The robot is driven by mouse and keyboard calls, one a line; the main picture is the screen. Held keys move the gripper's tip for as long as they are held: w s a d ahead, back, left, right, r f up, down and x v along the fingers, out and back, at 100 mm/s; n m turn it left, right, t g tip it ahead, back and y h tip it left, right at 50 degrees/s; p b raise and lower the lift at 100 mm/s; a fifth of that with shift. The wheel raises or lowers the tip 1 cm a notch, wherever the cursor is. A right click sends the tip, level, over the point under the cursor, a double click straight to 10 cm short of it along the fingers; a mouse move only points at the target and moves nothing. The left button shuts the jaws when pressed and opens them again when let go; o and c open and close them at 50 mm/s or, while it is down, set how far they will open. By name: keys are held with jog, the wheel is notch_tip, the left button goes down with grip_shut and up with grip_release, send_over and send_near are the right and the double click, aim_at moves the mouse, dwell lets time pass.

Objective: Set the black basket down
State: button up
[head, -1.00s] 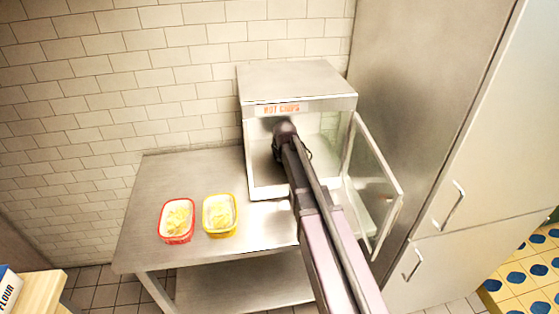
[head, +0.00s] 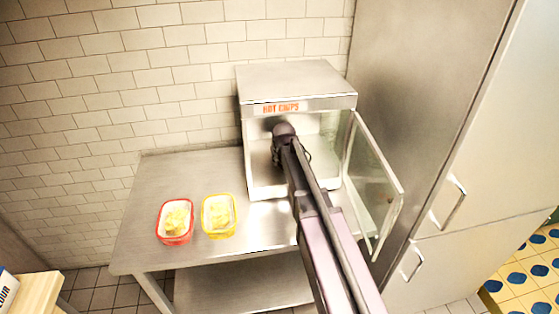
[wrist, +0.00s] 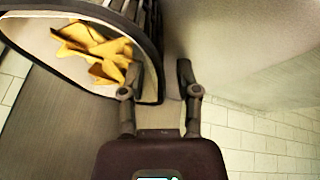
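The black basket (wrist: 152,99) shows at the upper left of the wrist view, cut off by the frame. It has a dark rim, slotted side and pale inside with golden chips (wrist: 95,45). My gripper (wrist: 160,76) is beside its near edge. The fingers are apart, one on each side of the rim, with a visible gap at the right finger. In the head view, my gripper (head: 285,132) is inside the open front of the hot chips cabinet (head: 297,80). My arm hides the basket there, so its contact with the cabinet floor cannot be told.
The cabinet's glass door (head: 375,185) hangs open on the right, close to my arm. A red tub (head: 175,238) and a yellow tub (head: 219,232) stand on the steel table (head: 165,180) at left. A tall steel cupboard (head: 470,130) stands at right.

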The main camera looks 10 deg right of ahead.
jog(key=shift+r, duration=0.2)
jog(key=p+v, duration=0.3)
jog(key=s, duration=1.2)
jog(key=shift+a, duration=0.2)
dwell(0.6)
jog(key=s+d+f+m+g, duration=0.1)
jog(key=s+m+g, duration=0.3)
jog(key=s, duration=1.1)
jog(key=shift+f+m+g, duration=0.4)
jog(key=shift+g, duration=0.1)
